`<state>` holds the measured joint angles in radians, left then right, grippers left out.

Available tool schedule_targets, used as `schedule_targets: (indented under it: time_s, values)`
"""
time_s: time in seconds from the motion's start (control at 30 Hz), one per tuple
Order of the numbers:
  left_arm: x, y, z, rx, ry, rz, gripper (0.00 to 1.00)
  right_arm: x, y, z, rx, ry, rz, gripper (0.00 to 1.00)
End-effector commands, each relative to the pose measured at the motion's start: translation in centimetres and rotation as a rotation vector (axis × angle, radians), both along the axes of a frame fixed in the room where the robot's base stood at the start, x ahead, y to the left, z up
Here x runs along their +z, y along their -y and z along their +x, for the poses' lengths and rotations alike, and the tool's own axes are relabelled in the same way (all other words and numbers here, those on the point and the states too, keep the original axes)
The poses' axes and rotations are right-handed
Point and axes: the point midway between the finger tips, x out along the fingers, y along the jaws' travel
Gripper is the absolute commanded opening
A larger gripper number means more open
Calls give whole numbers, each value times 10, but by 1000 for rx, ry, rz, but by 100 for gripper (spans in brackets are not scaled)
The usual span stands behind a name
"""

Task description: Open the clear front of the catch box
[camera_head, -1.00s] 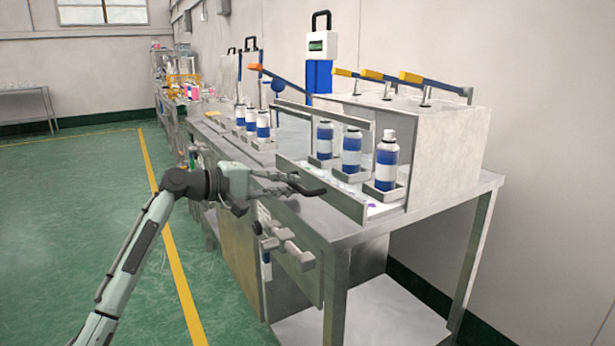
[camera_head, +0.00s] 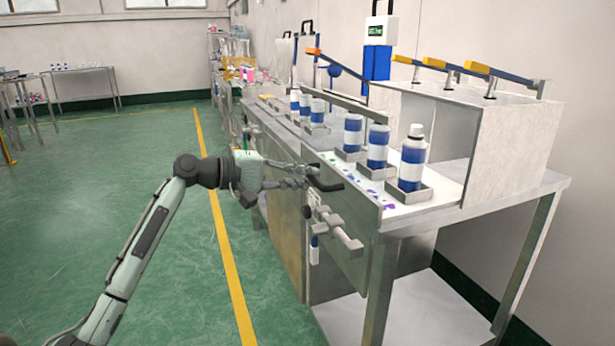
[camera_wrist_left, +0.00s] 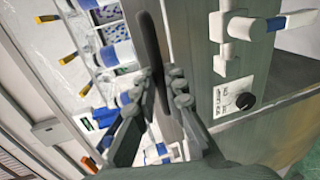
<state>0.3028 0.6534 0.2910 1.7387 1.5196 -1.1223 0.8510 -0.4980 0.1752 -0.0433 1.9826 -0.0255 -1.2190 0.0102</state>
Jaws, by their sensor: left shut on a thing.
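A black bar handle (camera_head: 328,187) projects from the box's lower front edge. It shows large and upright in the left wrist view (camera_wrist_left: 150,45). My left gripper (camera_head: 312,178) is shut on this handle, its fingers on either side in the left wrist view (camera_wrist_left: 158,85). The clear front itself is hard to make out, so I cannot tell how far it stands open. My right gripper is out of view.
White-and-blue cans (camera_head: 412,160) stand in small metal holders along the bench (camera_head: 400,222). Valve fittings (camera_head: 335,228) project from the bench front below the handle.

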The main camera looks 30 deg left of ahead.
Motion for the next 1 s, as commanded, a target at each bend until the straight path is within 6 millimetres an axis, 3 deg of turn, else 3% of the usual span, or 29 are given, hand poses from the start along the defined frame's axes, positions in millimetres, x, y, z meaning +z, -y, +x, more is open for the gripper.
schedule_targets:
  time_s: [0.13, 0.17, 0.23, 0.57, 0.77, 1.0]
  values:
    - [-1, 0, 0, -1, -1, 0, 0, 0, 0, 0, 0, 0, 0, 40]
    - [-1, 0, 0, -1, -1, 0, 13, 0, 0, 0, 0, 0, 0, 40]
    - [-1, 0, 0, -1, -1, 0, 19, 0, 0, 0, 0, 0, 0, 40]
    - [0, -2, -2, 0, -1, 1, 19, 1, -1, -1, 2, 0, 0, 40]
    - [5, -19, -24, 2, -2, 2, 19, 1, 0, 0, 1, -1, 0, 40]
    - [16, -50, -64, 2, -3, 1, 19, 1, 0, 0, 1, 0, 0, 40]
